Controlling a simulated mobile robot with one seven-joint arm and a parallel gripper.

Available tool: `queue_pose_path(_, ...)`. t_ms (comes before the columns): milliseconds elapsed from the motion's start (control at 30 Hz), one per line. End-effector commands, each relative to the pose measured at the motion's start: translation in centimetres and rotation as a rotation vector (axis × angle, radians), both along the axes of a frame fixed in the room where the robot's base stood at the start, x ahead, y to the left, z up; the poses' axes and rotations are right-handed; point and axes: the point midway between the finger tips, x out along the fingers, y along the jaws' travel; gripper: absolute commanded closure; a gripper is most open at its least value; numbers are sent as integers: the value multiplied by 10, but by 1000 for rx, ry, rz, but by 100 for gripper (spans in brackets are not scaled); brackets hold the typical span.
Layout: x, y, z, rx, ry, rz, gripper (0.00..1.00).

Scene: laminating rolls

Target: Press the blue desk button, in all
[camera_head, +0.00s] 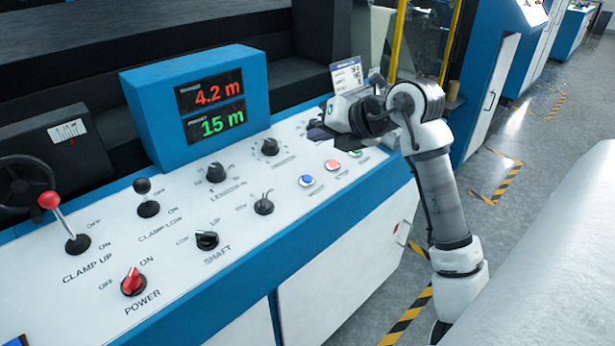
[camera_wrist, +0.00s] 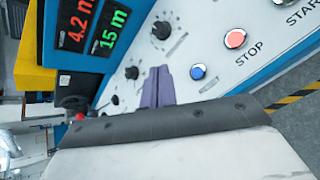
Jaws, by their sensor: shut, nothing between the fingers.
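The blue desk button (camera_head: 306,180) sits in a light ring on the white sloped panel (camera_head: 225,255), left of the red STOP button (camera_head: 332,165). In the wrist view the blue button (camera_wrist: 198,72) is just right of my gripper's fingertips (camera_wrist: 160,70). My gripper (camera_head: 316,130) is shut and empty, with its purple-grey fingers together. In the head view it hangs over the far right part of the panel, beyond the blue button. The fingers appear apart from the button; their height over the panel is hard to tell.
A green button (camera_head: 355,152) lies right of STOP. Black knobs (camera_head: 270,147) and a small toggle (camera_head: 264,204) stand left of the buttons. A blue display box (camera_head: 196,105) reads 4.2 m and 15 m. A small printed card (camera_head: 346,75) stands behind my gripper.

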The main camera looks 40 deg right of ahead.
Motion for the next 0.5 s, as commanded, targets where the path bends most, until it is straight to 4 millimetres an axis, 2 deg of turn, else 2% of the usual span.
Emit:
queue_pose_path(267, 1, 1, -6, 1, 0, 2, 100)
queue_pose_path(500, 5, 1, -31, 1, 0, 2, 100)
